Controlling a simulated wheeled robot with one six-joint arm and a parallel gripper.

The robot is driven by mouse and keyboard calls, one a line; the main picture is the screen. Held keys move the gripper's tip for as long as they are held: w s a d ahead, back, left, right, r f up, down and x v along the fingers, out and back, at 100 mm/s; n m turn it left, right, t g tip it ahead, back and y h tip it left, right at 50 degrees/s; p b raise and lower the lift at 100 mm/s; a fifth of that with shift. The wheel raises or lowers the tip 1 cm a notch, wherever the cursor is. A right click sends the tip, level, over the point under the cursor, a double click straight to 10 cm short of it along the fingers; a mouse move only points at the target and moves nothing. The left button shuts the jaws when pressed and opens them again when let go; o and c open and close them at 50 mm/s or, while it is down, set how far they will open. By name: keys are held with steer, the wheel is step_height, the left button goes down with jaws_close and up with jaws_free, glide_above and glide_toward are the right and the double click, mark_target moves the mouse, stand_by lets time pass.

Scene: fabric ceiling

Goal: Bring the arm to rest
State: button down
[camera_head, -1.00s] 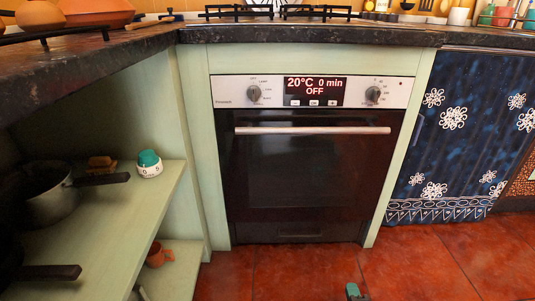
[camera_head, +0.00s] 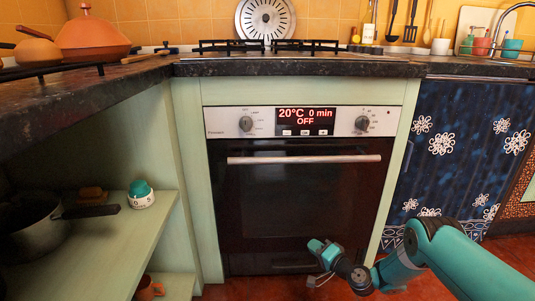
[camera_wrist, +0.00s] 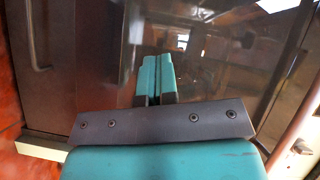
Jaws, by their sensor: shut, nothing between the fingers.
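My teal arm (camera_head: 455,258) reaches in from the lower right of the head view. My gripper (camera_head: 316,247) is low in front of the oven door, with nothing held. In the wrist view, my gripper (camera_wrist: 153,68) shows its two teal fingers side by side and shut, and a dark, glossy surface fills much of the view beyond them. I cannot tell whether the fingertips touch it.
The oven (camera_head: 290,195) is closed and its display reads OFF. An open shelf (camera_head: 95,245) at left holds a pot (camera_head: 30,225) and a teal-topped timer (camera_head: 140,194). A dark counter (camera_head: 300,67) runs above. A blue patterned curtain (camera_head: 455,150) hangs at right.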

steer(key=a+r+n+g+y, duration=0.1)
steer(key=a+r+n+g, duration=0.15)
steer(key=r, duration=0.55)
steer(key=a+r+n+g+y, duration=0.1)
steer(key=a+r+n+g, duration=0.2)
steer(key=r, duration=0.4)
steer(key=s+a+r+n+g+h, duration=0.1)
steer(key=s+a+r+n+g, duration=0.1)
steer(key=s+r, duration=0.45)
steer(key=s+a+r+n+g, duration=0.25)
steer(key=s+r, duration=0.25)
steer(key=r, duration=0.3)
steer(key=s+d+r+n+g+h, duration=0.1)
steer(key=s+d+r+h, duration=0.15)
steer(key=s, duration=0.75)
steer(key=s+d+r+n+g+h, duration=0.2)
steer(key=s+d+r, duration=0.15)
steer(key=s, duration=0.75)
steer(key=s+d+r+n+g+h, duration=0.15)
steer(key=s+d, duration=0.25)
steer(key=s, duration=0.6)
step_height(320, 180, up, 39)
steer(key=p, duration=3.8)
steer(key=shift+w+a+f+t, duration=0.2)
steer(key=shift+w+t, duration=0.1)
steer(key=shift+t, duration=0.05)
steer(key=shift+m, duration=0.25)
